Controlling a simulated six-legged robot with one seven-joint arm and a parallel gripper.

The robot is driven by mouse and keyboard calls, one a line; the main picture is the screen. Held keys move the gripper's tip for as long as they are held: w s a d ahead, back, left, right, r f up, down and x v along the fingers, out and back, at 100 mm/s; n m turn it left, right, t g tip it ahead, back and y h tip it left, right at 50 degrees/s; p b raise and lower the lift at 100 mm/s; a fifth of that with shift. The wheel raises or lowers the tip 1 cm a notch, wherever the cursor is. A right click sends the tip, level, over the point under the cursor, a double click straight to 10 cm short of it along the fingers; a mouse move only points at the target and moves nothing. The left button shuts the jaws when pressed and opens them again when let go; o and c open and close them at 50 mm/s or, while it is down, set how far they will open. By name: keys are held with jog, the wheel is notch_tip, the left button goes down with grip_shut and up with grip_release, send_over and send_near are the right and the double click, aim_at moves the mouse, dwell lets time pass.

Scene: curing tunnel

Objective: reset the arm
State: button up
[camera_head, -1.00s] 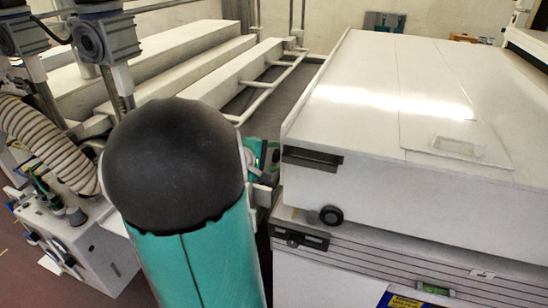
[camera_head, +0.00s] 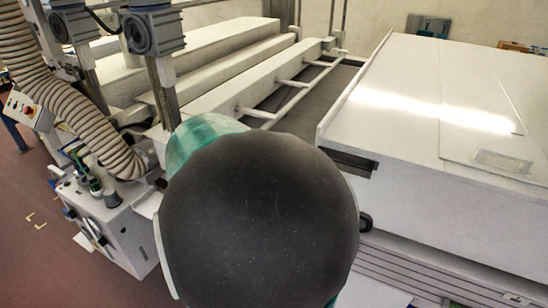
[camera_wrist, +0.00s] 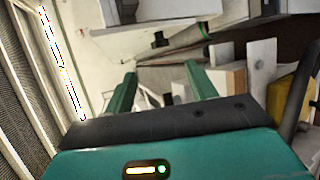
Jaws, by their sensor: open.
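My gripper (camera_wrist: 160,70) shows in the wrist view with its two green fingers apart. Nothing is held between them. In the head view my arm's black rounded joint (camera_head: 262,215) fills the lower middle, with a teal part of the arm behind it. It hides the floor and part of the machine behind it. My gripper itself is not visible in the head view.
A large white machine housing (camera_head: 420,110) stands close on the right. Long pale beams (camera_head: 240,95) run behind the arm. A ribbed hose (camera_head: 75,110) and a control unit (camera_head: 115,215) stand at left.

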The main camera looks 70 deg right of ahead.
dwell(0.4)
jog(key=w+a+n+t+y, duration=0.1)
jog(key=w+a+t+y, duration=0.2)
jog(key=a, duration=1)
jog(key=w+a+n+t+y, duration=0.1)
jog(key=w+a+t+y, duration=0.3)
jog(key=a, duration=1)
jog(key=w+a+f+n+t+y, duration=0.1)
jog(key=w+a+t+y, duration=0.3)
jog(key=a, duration=1)
jog(key=shift+n+t, duration=0.5)
jog(key=shift+t, duration=0.1)
